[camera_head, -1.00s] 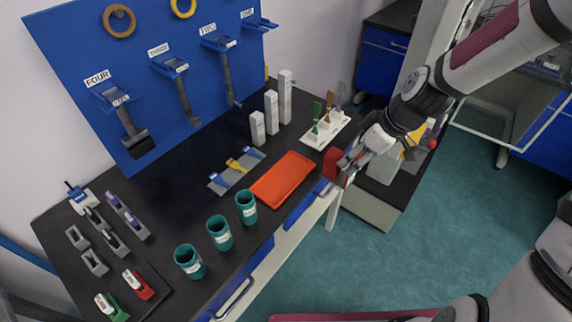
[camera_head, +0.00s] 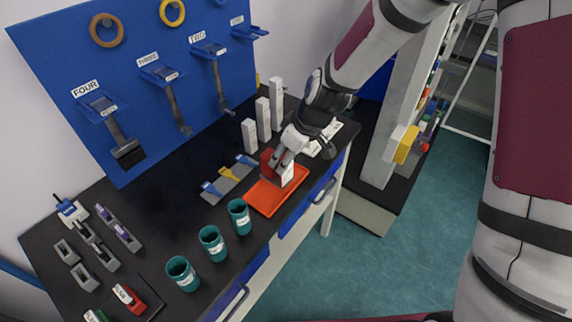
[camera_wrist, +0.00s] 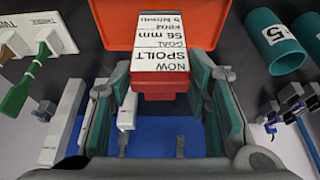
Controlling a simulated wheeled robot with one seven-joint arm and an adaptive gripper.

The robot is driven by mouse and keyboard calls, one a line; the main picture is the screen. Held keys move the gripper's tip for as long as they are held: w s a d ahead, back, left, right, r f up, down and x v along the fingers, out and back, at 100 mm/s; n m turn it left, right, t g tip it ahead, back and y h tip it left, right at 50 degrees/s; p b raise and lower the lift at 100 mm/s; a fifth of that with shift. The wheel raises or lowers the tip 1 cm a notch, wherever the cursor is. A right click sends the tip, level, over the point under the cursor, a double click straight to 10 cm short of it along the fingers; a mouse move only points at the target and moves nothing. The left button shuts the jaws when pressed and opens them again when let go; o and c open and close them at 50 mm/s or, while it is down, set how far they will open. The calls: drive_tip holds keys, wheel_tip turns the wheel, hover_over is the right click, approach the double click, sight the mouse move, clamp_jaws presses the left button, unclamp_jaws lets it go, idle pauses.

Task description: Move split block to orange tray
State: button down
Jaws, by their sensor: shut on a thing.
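The block (camera_head: 268,159) is red with a white printed label face. My gripper (camera_head: 279,168) is shut on it. In the wrist view the block (camera_wrist: 158,85) sits between the two dark green finger pads of my gripper (camera_wrist: 165,92), its label facing the camera. The orange tray (camera_head: 265,202) lies flat on the black bench, and the block is over its far part. The tray (camera_wrist: 205,18) also shows at the top of the wrist view. Whether the block touches the tray is hard to tell.
Several teal cups (camera_head: 211,243) stand left of the tray. A grey rack with blue and yellow pieces (camera_head: 229,176) lies behind it. White upright blocks (camera_head: 263,119) and a white holder (camera_head: 322,146) stand further back. The near part of the tray is clear.

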drive_tip(key=shift+f+p, duration=0.3)
drive_tip(key=shift+f, duration=1.45)
drive_tip(key=shift+f, duration=0.15)
drive_tip(key=c, duration=0.9)
unclamp_jaws()
drive_tip(key=shift+o, duration=0.2)
